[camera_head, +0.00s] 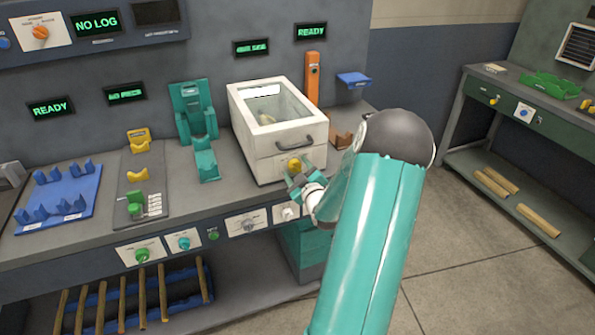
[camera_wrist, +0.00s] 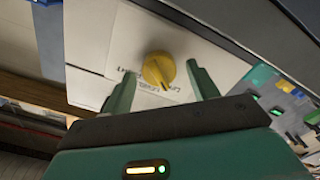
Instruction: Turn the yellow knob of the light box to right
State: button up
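The light box (camera_head: 263,138) is a cream box with a glass lid and a dark handle, standing on the workbench. Its yellow knob (camera_head: 294,165) is low on the front face. In the wrist view the yellow knob (camera_wrist: 158,70) shows a raised grip bar, with printed lettering beside it that I cannot read clearly. My gripper (camera_head: 300,180) is in front of the knob. In the wrist view my gripper (camera_wrist: 162,82) is open, one green finger on each side of the knob, with gaps between them. Whether the fingertips reach alongside the knob is unclear.
The workbench (camera_head: 100,235) holds a blue rack (camera_head: 60,195), a teal stand (camera_head: 195,110) and an orange post (camera_head: 312,75). Panel knobs sit on the bench front below the box. A second bench (camera_head: 490,85) stands right, with open floor between.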

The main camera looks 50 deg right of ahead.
jog(key=c, duration=1)
jog(key=shift+o, duration=0.2)
jog(key=shift+m, duration=2.3)
jog(key=shift+s+d+m, duration=0.1)
jog(key=shift+m, duration=5)
jog(key=shift+d+f+m, duration=0.1)
jog(key=shift+m, duration=2.5)
